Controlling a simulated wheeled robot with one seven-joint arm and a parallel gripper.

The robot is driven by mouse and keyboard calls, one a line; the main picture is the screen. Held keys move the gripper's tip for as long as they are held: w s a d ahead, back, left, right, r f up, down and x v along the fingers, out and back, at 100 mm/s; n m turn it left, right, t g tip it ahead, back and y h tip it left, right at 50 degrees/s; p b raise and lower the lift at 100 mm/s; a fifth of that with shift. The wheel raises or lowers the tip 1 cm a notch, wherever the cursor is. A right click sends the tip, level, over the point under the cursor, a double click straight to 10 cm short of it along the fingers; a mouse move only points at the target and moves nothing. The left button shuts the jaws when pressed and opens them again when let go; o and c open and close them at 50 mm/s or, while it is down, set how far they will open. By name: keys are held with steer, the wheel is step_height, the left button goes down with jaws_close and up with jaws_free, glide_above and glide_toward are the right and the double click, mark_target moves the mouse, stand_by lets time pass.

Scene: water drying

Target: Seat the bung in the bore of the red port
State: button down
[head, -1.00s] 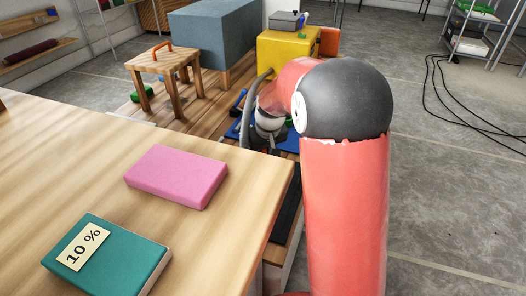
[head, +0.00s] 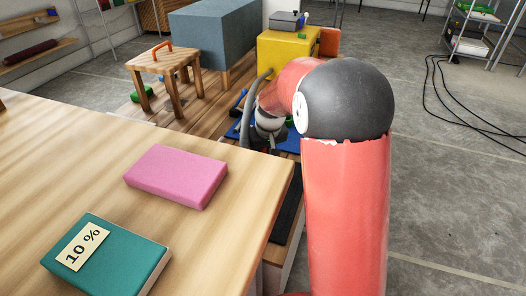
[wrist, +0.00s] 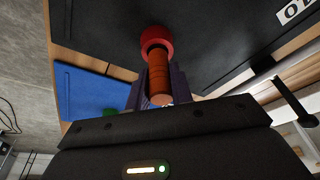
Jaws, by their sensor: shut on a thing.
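An orange-brown cylindrical bung (wrist: 158,84) shows in the wrist view, with its near end facing the camera. My gripper (wrist: 158,76) is shut on it, with grey-purple fingers on either side. The red port (wrist: 155,34), a short round collar on a dark panel, is just beyond the bung's far end. The bung's far end overlaps the port in the picture. I cannot tell whether it is inside the bore, touching the rim or just short of it. In the head view my arm hides the port, the bung and my fingertips.
A blue panel (wrist: 88,95) lies left of the port in the wrist view. In the head view a wooden table (head: 100,150) bears a pink block (head: 175,176) and a teal book (head: 120,262). A yellow box (head: 285,50) and a wooden stool (head: 165,62) stand beyond.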

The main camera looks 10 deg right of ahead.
mark_target(265, 150)
steer(key=shift+f+b, duration=0.95)
steer(key=shift+f, duration=0.35)
steer(key=c, duration=1.1)
jaws_free()
steer(key=shift+c, duration=0.2)
steer(key=shift+r, duration=0.2)
steer(key=v, duration=0.7)
steer(key=shift+s+r+p, duration=0.1)
steer(key=shift+r+p, duration=0.2)
steer(key=shift+p, duration=0.1)
